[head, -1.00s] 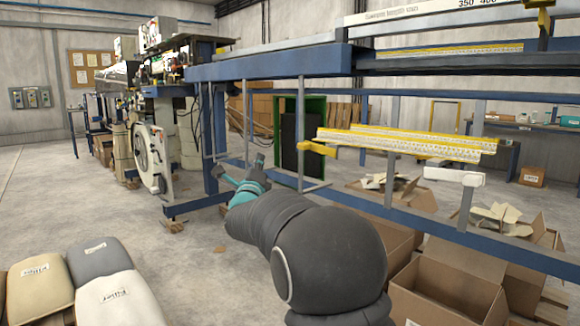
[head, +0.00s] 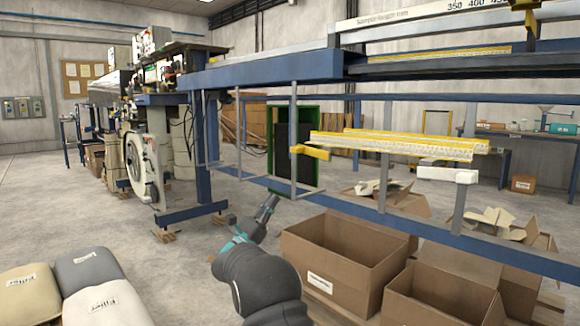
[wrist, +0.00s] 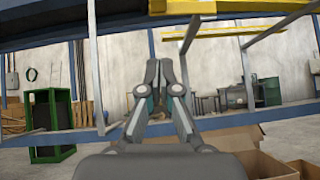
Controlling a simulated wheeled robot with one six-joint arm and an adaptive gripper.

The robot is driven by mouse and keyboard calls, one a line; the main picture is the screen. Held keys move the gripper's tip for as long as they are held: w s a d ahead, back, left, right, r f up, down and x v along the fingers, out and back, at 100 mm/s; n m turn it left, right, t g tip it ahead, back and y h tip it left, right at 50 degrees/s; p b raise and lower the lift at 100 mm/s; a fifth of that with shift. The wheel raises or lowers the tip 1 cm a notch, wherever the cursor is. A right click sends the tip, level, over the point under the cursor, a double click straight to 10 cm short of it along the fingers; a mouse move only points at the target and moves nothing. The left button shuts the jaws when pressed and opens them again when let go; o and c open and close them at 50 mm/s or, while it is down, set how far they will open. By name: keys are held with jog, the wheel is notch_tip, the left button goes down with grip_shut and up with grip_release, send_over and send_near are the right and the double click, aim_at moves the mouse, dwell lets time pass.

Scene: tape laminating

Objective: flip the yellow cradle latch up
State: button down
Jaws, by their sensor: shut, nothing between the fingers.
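A yellow latch-like lever (head: 317,152) sticks out to the left from the end of a yellow-and-white cradle rail (head: 400,145) on the blue frame. It lies about level. My gripper (head: 272,203) is below and to the left of the lever, clear of it, pointing up and to the right. In the wrist view my gripper (wrist: 166,68) has its fingers together and holds nothing. Yellow rail parts (wrist: 240,31) cross the top of the wrist view, above the fingertips. I cannot tell the lever apart for sure there.
The blue frame's lower beam (head: 450,240) and grey uprights (head: 293,145) stand near my gripper. Open cardboard boxes (head: 335,262) sit on the floor below the rail. Filler sacks (head: 88,268) lie at the lower left.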

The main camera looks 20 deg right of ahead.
jog(key=p, duration=0.1)
send_near(308, 153)
jog(key=w+d, duration=0.2)
jog(key=w, duration=0.2)
jog(key=r, duration=0.2)
jog(key=r+p, duration=0.1)
jog(key=r, duration=0.1)
jog(key=shift+s+d+r, duration=0.1)
jog(key=shift+s+r, duration=0.05)
jog(key=shift+s, duration=0.05)
